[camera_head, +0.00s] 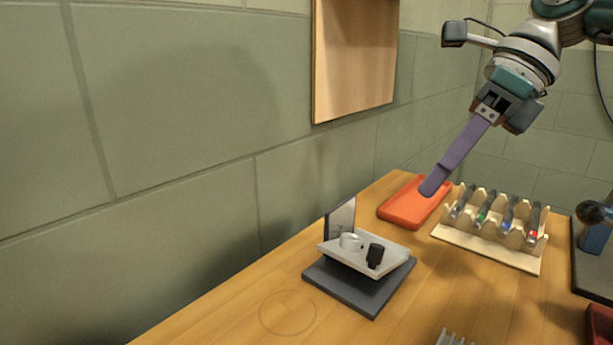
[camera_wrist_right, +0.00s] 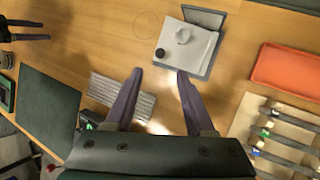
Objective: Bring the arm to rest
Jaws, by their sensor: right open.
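My right arm comes in from the upper right of the head view. Its gripper (camera_head: 434,188) has long purple fingers that point down and left, above the table near the orange tray. In the right wrist view the two fingers of my right gripper (camera_wrist_right: 158,72) stand apart with nothing between them. Below them lie the wooden table and a light ribbed or keyed block. My left gripper is not in the head view.
A grey stand with a white plate (camera_head: 336,252) holds a ring and a black knob. An orange tray (camera_head: 409,212) and a wooden rack (camera_head: 478,237) with several colour-marked tools stand behind it. A dark mat (camera_wrist_right: 45,110) lies left in the wrist view.

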